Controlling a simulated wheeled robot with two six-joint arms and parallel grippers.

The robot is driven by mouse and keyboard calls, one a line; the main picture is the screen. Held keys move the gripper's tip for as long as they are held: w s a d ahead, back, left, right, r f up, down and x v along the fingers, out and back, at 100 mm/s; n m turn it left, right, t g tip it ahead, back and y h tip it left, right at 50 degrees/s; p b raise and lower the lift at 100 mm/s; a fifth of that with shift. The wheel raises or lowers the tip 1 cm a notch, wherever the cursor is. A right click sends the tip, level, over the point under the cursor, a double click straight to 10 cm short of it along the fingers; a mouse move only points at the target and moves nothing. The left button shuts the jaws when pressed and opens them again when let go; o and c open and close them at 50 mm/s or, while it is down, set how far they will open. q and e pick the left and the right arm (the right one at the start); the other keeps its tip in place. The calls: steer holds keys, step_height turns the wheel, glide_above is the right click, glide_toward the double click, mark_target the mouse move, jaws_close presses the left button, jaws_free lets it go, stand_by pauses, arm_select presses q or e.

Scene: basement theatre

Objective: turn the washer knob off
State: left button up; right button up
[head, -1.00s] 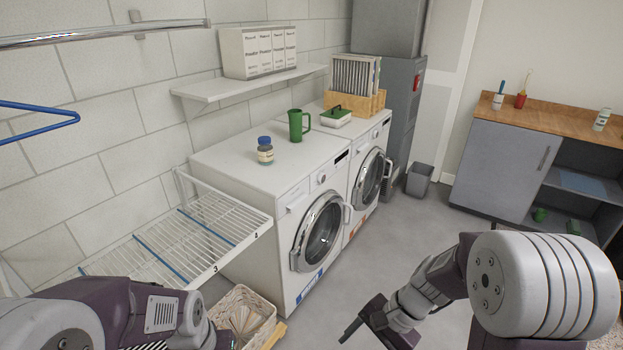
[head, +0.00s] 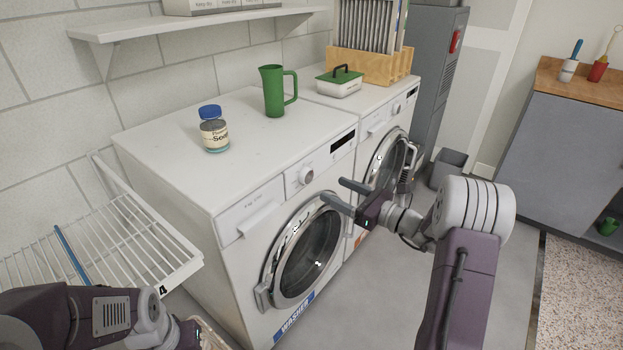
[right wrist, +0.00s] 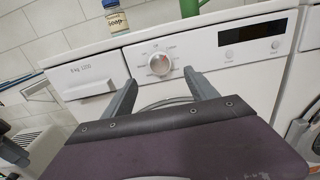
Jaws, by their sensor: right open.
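The washer (head: 235,215) is the nearer white front-loader, with a blue WASHER label low on its front. Its round knob (head: 305,175) sits on the front panel, left of a dark display. In the right wrist view the knob (right wrist: 160,64) has printed markings around it and appears just beyond and between my fingertips. My right gripper (head: 332,192) is open and empty in front of the washer, a little right of and below the knob, apart from it. It also shows in the right wrist view (right wrist: 160,80). My left arm shows at the lower left; its gripper is not clearly visible.
A soap jar (head: 213,130) and a green pitcher (head: 274,92) stand on the washer top. A second white machine (head: 385,125) stands right beside it, bearing a green-lidded box (head: 338,84) and a wooden rack. A wire drying rack (head: 110,240) is at left.

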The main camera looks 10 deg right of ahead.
mark_target(310, 178)
steer(key=b+x, duration=0.2)
steer(key=x, duration=0.6)
steer(key=shift+w+a+f, duration=0.15)
steer(key=shift+w+a, duration=0.05)
steer(key=c, duration=1.3)
steer(key=shift+f+n+b, duration=0.15)
steer(key=shift+n+b, duration=0.55)
steer(key=shift+b, duration=0.35)
steer(key=shift+c, duration=0.2)
steer(key=n+b, duration=0.5)
steer(key=b, duration=0.1)
steer(key=shift+d+b, duration=0.1)
steer(key=shift+b, duration=0.2)
steer(key=shift+n+b, duration=1.2)
steer(key=shift+n, duration=0.1)
steer(key=shift+r, duration=0.2)
